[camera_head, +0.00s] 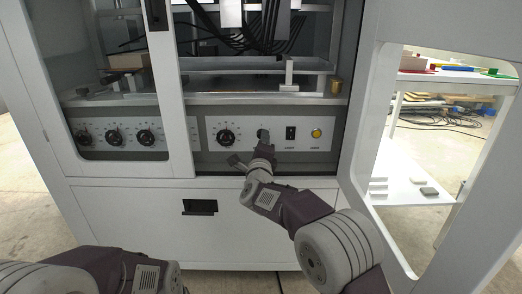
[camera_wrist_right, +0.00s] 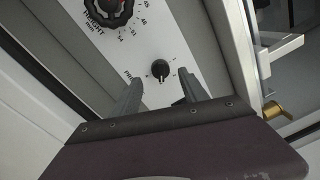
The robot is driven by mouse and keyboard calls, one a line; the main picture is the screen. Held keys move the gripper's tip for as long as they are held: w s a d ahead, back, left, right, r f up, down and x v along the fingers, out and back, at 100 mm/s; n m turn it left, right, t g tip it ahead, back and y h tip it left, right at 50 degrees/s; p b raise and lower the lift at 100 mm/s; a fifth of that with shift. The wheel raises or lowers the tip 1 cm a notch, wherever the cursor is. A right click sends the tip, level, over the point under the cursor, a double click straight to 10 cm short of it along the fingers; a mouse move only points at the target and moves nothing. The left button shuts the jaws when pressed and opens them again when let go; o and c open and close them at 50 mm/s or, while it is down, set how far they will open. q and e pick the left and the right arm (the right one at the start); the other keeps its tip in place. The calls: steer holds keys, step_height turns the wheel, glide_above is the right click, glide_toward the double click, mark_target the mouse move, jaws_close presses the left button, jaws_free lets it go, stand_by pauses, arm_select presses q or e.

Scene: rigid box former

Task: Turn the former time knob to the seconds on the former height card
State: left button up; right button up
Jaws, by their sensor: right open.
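The control panel (camera_head: 245,148) has a dial knob (camera_head: 226,136) on its right part and several more dial knobs (camera_head: 114,137) behind the left door. In the right wrist view one big black knob (camera_wrist_right: 108,10) reads HEIGHT mm, with a small black knob (camera_wrist_right: 160,70) beside it. I cannot tell which knob is the time knob; no height card is readable. My right gripper (camera_head: 250,160) is just in front of the panel, by the small knob. In the wrist view its open fingers (camera_wrist_right: 161,82) stand either side of that knob, with no contact visible. My left gripper is out of frame.
A black rocker switch (camera_head: 291,132) and a yellow button (camera_head: 316,133) sit right of the small knob. The sliding door frame (camera_head: 174,100) stands left of the opening. A brass fitting (camera_head: 337,86) is on the shelf edge. A side opening shows white shelves (camera_head: 405,190) with small blocks.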

steer(key=s+p, duration=0.1)
steer(key=s, duration=0.4)
steer(key=shift+s+a+f, duration=0.1)
steer(key=shift+s+f, duration=0.05)
steer(key=shift+s, duration=0.05)
